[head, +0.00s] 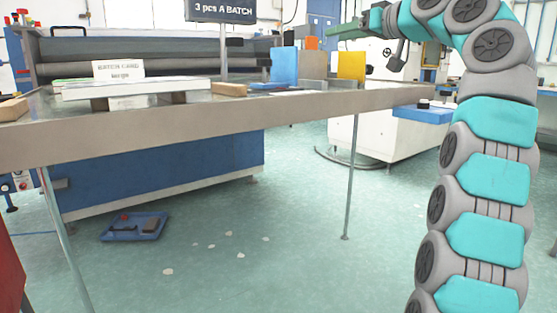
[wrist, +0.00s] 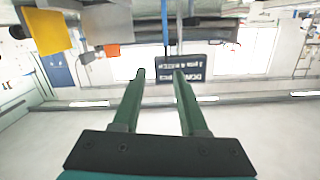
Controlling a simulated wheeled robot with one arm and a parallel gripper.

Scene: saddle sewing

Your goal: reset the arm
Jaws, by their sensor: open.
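My gripper (head: 334,32) is raised at the top right of the head view, above the right part of the table (head: 200,129). Its two green fingers point left, towards the dark batch sign (head: 222,11). In the wrist view my gripper (wrist: 160,73) is open, with nothing between the fingers. The sign (wrist: 196,68) appears upside down there, behind the right fingertip and apart from it. My teal and grey arm rises along the right of the head view and bends left at the top.
The table carries a white card (head: 118,69), a blue panel (head: 284,66), a yellow panel (head: 351,65) and wooden blocks (head: 229,89). A blue tray (head: 135,227) lies on the floor below. The floor in the middle is mostly clear, with a few pale scraps.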

